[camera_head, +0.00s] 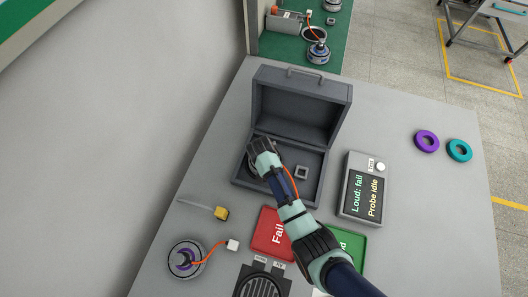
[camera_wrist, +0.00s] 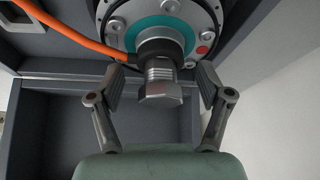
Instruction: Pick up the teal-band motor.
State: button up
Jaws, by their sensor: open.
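The teal-band motor (camera_wrist: 190,28) shows at the top of the wrist view. It has a grey bolted face, a teal ring, a red dot, an orange cable and a threaded axle with a hex nut (camera_wrist: 160,92). My gripper (camera_wrist: 160,88) is open, with one finger on each side of the axle; a gap shows on both sides. In the head view, my gripper (camera_head: 262,148) is over the left part of the open grey case (camera_head: 318,185) and hides most of the motor there.
A small grey square block (camera_head: 302,172) sits in the case, right of my gripper. A tester (camera_head: 362,190) reading "Loud: fail, Probe idle" stands to the right. A red Fail mat (camera_head: 268,232) and a purple-band motor (camera_head: 186,259) lie in front. The case lid (camera_head: 300,105) stands open behind.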

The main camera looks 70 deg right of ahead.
jog(key=shift+x, duration=0.75)
grip_shut()
jog(key=shift+r, duration=0.15)
